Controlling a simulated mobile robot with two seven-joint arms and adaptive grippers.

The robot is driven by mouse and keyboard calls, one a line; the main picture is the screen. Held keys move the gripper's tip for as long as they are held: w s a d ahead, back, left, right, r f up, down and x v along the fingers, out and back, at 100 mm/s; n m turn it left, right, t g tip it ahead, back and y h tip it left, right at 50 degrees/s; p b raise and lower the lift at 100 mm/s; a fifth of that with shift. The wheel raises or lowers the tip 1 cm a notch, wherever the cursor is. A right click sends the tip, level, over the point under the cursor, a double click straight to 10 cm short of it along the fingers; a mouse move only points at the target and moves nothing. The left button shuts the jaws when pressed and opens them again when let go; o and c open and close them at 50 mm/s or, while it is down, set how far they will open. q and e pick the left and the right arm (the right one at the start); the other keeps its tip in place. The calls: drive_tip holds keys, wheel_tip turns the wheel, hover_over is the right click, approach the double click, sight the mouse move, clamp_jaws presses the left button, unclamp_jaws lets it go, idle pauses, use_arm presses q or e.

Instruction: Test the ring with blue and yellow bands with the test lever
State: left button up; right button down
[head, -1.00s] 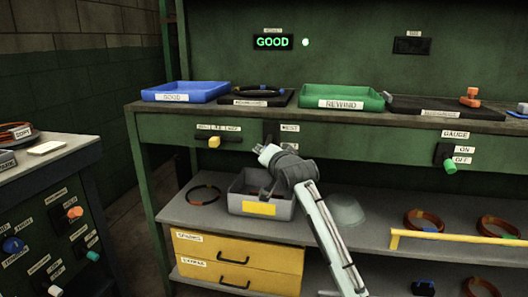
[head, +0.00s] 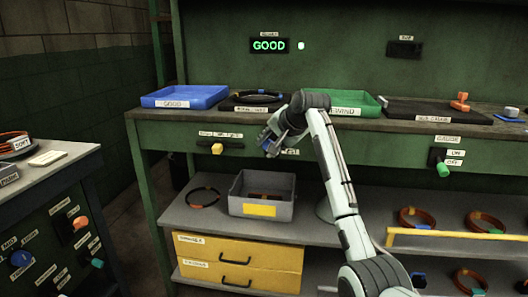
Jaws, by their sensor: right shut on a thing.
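A dark ring (head: 280,94) with a blue band lies on the black pad (head: 236,106) on the bench top, between the blue and green trays. A yellow band is too small to make out surely. My right gripper (head: 268,146) is at the bench's front face, just below the pad, by the partly covered test label (head: 291,151). It is shut at the spot of the test lever, which it hides. The display (head: 269,45) on the back panel reads GOOD in green, with a lit lamp (head: 301,45) beside it. My left gripper is out of view.
A blue tray (head: 184,97) and a green tray (head: 358,104), partly behind my arm, flank the pad. A yellow-knobbed control (head: 217,148) is left of my gripper. A grey bin (head: 263,205) stands below on the shelf. A gauge switch (head: 441,164) is at the right.

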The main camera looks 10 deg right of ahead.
drive_tip(key=shift+w+d+r+m+g+y, duration=0.1)
drive_tip(key=shift+w+r+m+g+y, duration=0.1)
drive_tip(key=shift+r+g, duration=0.3)
drive_tip(key=shift+w+r+m+g+y, duration=0.1)
drive_tip(key=shift+w+r+m+g, duration=0.1)
drive_tip(key=shift+r+g, duration=0.3)
drive_tip(key=c, duration=1.2)
unclamp_jaws()
drive_tip(key=shift+f, duration=0.1)
drive_tip(key=shift+o, duration=0.2)
drive_tip(key=v, duration=1.2)
drive_tip(key=shift+w, duration=0.1)
